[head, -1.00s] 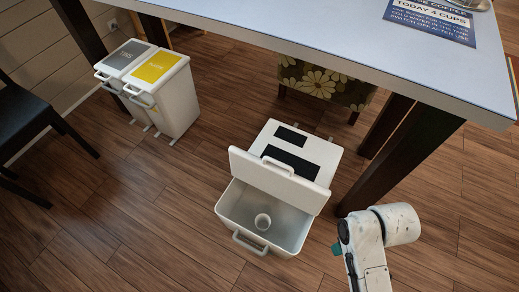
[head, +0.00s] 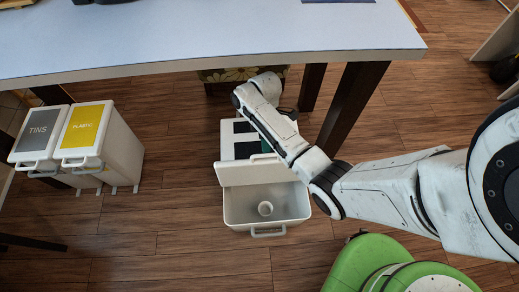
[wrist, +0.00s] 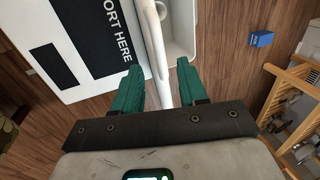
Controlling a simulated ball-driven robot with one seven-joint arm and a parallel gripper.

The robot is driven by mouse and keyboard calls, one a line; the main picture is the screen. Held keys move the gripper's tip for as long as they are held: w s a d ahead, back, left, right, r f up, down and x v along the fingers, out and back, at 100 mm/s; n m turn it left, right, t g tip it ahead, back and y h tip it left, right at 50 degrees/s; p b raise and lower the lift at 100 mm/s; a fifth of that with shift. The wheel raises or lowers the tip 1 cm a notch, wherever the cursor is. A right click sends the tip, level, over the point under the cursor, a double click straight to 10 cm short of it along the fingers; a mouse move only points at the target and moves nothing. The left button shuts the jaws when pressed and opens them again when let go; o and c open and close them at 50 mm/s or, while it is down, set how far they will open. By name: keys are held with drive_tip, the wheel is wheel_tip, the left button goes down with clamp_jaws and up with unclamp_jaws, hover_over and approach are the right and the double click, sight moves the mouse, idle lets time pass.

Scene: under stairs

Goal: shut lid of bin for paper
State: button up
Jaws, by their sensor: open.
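The open white bin (head: 235,213) stands on the floor, with a pale cup (head: 265,208) inside. Its lid (head: 250,172) is raised and tilted at the back of the opening. No word for paper is readable on it. My gripper (wrist: 158,78) is open, with teal fingers. In the wrist view the lid (wrist: 155,55) shows nearly edge-on as a white strip between the fingers; I cannot tell whether they touch it. In the head view my arm reaches over the bin's right side and the gripper is mostly hidden behind it.
Behind the lid is a white top with dark panels (head: 245,150). Bins for tins (head: 38,133) and plastic (head: 85,128) stand left. A table (head: 200,40) overhangs behind, its dark leg (head: 350,105) to the right. A blue box (wrist: 261,39) and wooden chair (wrist: 290,95) show in the wrist view.

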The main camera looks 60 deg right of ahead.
drive_tip(key=x, duration=0.5)
drive_tip(key=shift+b, duration=0.4)
clamp_jaws()
